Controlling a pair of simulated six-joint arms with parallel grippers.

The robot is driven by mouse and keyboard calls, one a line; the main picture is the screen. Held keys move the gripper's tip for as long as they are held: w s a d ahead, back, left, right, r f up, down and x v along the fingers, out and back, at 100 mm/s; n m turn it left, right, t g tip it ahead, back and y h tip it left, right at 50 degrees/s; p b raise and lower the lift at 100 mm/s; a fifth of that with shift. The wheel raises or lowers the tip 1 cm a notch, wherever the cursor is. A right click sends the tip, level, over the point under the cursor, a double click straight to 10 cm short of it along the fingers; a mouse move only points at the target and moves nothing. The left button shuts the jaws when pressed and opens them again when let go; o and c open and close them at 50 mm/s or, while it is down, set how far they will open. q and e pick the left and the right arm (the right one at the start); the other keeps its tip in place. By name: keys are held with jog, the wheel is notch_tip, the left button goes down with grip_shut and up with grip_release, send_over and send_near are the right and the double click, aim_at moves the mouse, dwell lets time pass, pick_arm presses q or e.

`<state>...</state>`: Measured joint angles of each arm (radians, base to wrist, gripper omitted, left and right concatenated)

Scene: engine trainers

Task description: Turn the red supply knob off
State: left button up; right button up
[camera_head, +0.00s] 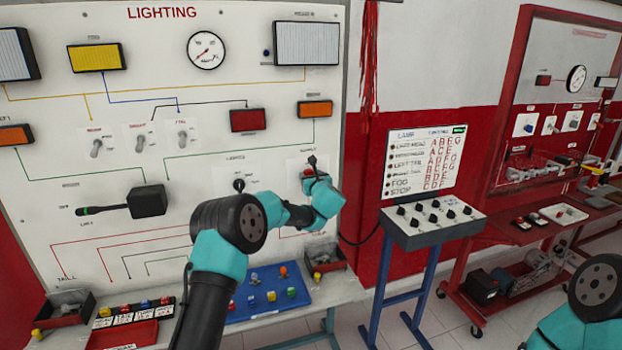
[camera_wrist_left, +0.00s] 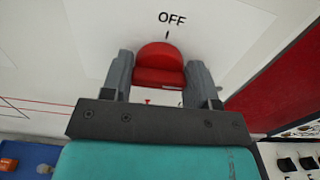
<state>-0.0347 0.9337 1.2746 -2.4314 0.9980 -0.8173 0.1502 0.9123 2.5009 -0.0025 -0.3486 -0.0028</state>
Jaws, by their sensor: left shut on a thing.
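The red supply knob (camera_wrist_left: 160,62) sits on the white lighting panel, below the printed word OFF and a short tick mark in the left wrist view. My left gripper (camera_wrist_left: 160,75) is shut on it, one finger on each side. In the head view only a bit of the red knob (camera_head: 308,172) shows, mostly hidden by my left gripper (camera_head: 312,168) at the panel's right side. A small red mark shows on the panel just below the knob in the wrist view. My right arm shows at the lower right corner of the head view, but its gripper is out of view.
The lighting panel (camera_head: 215,95) carries toggle switches, coloured lamps, a gauge and a lever (camera_head: 100,210). Below it are a blue tray (camera_head: 240,312) with coloured pieces and small red bins. A grey switch console (camera_head: 432,235) stands to the right.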

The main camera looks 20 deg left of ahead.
pick_arm(q)
jog(key=n, duration=0.4)
jog(key=shift+a+n, duration=0.1)
jog(key=shift+n, duration=0.3)
jog(key=n, duration=0.4)
jog(key=shift+s+f+n, duration=0.1)
jog(key=shift+n, duration=0.2)
jog(key=n, duration=0.4)
jog(key=shift+a+f, duration=0.1)
jog(key=n, duration=0.4)
jog(key=o, duration=0.9)
